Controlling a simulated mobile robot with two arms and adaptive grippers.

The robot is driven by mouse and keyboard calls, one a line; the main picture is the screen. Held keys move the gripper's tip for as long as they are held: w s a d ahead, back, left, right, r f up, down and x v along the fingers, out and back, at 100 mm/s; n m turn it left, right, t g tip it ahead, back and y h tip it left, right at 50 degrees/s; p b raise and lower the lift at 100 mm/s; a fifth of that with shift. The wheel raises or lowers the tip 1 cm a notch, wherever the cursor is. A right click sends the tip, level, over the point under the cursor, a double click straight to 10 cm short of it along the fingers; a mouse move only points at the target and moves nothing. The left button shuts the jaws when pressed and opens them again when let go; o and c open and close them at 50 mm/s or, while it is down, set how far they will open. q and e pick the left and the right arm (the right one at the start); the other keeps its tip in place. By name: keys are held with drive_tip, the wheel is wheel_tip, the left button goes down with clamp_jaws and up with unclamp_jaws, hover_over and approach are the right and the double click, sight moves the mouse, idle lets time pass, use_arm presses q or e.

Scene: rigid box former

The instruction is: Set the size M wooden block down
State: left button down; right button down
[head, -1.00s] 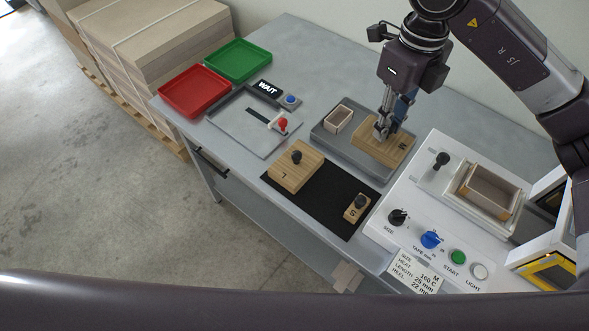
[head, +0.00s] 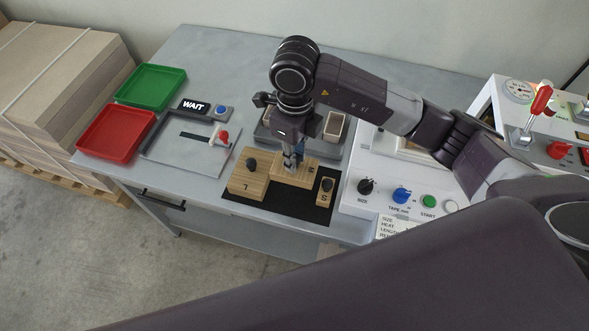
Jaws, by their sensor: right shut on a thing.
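The size M wooden block (head: 305,177) is over the back part of the black mat (head: 283,206), between the L block (head: 246,186) and the S block (head: 325,198). My right gripper (head: 291,163) points down and is shut on the M block from above, hiding its knob. Whether the block touches the mat or hangs just above it, I cannot tell. The L and S blocks stand on the mat with their dark knobs up. My left gripper is not in view.
Behind the gripper is a grey tray (head: 327,151) with a small open box (head: 336,126), partly hidden by my arm. The white machine panel (head: 362,205) stands at right. A toggle fixture (head: 180,152), red tray (head: 114,134) and green tray (head: 152,84) are at left.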

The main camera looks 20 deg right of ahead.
sight(296, 174)
wheel_tip(296, 174, down, 2)
drive_tip(key=shift+f, duration=0.15)
wheel_tip(296, 174, down, 5)
drive_tip(key=shift+r+p, duration=0.15)
drive_tip(key=shift+p, duration=0.45)
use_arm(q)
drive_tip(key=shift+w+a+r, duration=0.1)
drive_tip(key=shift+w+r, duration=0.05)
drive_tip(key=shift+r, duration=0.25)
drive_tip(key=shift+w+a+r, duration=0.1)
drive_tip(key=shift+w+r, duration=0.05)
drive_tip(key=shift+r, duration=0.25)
use_arm(e)
drive_tip(key=shift+f, duration=0.2)
drive_tip(key=c, duration=1.7)
unclamp_jaws()
drive_tip(key=shift+c, duration=0.2)
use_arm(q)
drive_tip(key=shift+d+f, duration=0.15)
use_arm(e)
drive_tip(key=shift+r, duration=0.15)
